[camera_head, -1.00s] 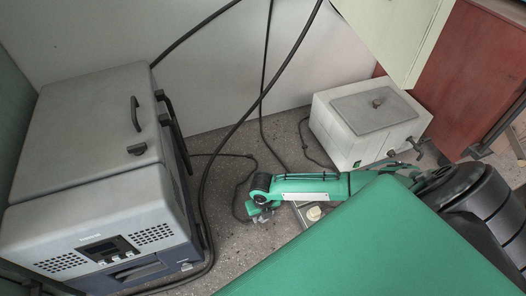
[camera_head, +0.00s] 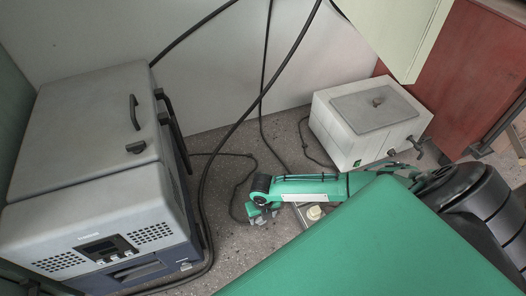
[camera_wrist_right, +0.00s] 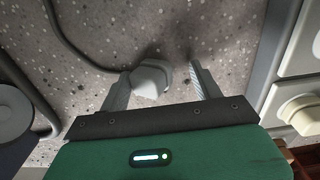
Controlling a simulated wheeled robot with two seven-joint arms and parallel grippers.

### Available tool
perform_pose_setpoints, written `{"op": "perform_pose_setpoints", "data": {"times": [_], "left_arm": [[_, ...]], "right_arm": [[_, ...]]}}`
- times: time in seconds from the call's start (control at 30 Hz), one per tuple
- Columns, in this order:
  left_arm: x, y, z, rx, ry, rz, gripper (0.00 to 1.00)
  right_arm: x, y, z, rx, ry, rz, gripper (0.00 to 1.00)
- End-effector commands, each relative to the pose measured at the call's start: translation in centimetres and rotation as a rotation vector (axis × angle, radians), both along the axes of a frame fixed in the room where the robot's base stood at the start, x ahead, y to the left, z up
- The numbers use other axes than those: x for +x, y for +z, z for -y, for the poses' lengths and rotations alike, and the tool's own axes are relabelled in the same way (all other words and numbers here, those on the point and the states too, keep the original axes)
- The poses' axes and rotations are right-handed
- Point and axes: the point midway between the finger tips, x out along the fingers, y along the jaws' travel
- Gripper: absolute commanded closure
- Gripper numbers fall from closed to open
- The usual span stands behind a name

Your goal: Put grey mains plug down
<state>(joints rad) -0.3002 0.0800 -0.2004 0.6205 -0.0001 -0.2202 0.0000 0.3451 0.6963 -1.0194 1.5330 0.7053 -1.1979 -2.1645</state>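The grey mains plug (camera_wrist_right: 150,80) shows in the right wrist view between the two fingers of my right gripper (camera_wrist_right: 162,86). It sits close to the left finger, with a clear gap to the right finger. The gripper is open. The plug appears to be at the speckled bench surface, but I cannot tell whether it touches it. In the head view my right gripper (camera_head: 260,215) is low over the bench between the two machines, and the plug is too small to make out there. My left gripper is not in view.
A large grey machine (camera_head: 95,130) stands left and a white box with a lid (camera_head: 370,122) stands at the back right. A socket strip with a cream plug (camera_wrist_right: 303,112) lies right of my gripper. Black cables (camera_head: 243,180) cross the bench behind it.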

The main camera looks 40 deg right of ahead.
Motion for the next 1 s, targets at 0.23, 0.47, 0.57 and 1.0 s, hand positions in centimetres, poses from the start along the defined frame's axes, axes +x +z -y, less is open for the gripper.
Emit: {"op": "perform_pose_setpoints", "data": {"times": [0.23, 0.47, 0.57, 1.0], "left_arm": [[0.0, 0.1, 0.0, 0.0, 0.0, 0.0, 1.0], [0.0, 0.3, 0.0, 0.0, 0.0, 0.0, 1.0], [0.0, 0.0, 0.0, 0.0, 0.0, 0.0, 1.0], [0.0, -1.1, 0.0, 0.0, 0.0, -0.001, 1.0]], "right_arm": [[-0.1, 0.1, -0.1, 0.0, 0.001, -0.002, 0.33], [0.0, 2.6, 0.0, 0.001, 0.002, 0.001, 0.33], [0.0, 4.5, 0.0, 0.001, 0.003, 0.002, 0.33], [0.0, 12.3, 0.0, 0.001, 0.001, 0.001, 0.33]]}}
